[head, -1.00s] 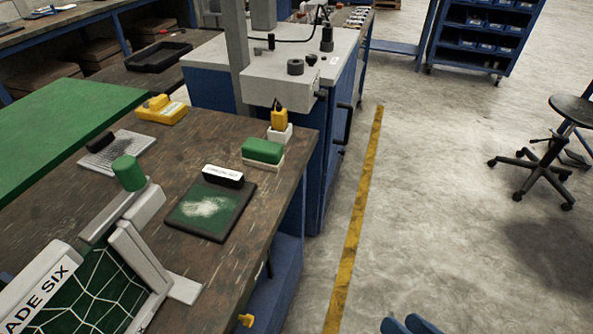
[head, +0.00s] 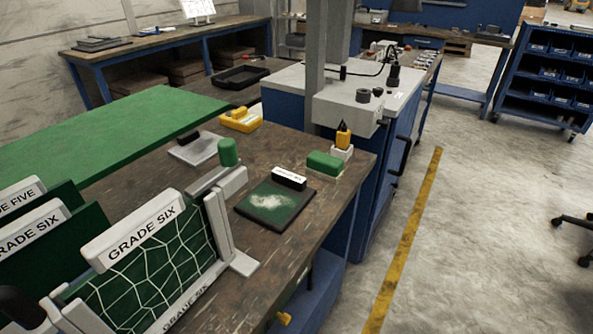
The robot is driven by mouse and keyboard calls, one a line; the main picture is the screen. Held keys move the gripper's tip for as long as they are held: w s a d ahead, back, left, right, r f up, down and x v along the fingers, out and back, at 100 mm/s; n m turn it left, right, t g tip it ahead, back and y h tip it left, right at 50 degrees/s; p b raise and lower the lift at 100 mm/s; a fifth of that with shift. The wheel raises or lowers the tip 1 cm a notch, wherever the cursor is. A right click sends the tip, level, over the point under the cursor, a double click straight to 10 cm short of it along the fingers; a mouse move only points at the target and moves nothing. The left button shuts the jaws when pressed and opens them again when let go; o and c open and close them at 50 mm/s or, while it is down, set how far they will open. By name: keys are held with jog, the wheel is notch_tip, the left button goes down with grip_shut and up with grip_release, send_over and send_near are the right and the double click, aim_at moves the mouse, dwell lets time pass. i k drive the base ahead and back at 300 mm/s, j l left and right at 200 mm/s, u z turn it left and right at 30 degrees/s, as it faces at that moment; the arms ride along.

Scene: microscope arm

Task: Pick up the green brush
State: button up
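The green brush (head: 325,163) looks like a green block on a pale base. It lies on the dark worktop near its right edge, beside a white holder with a yellow-and-black tool. Nothing covers its top. My gripper is not in view, so its state and its distance from the brush do not show.
A dark plate with pale powder and a black labelled block (head: 289,178) lies left of the brush. A "GRADE SIX" frame with a green netted panel (head: 160,270) stands at the front left. A grey machine (head: 345,105) stands behind. Open floor (head: 480,240) lies right.

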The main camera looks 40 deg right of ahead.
aim_at(329, 168)
jog(key=l+u, duration=0.3)
jog(key=l, duration=0.5)
jog(key=l+u, duration=0.25)
jog(key=l, duration=0.55)
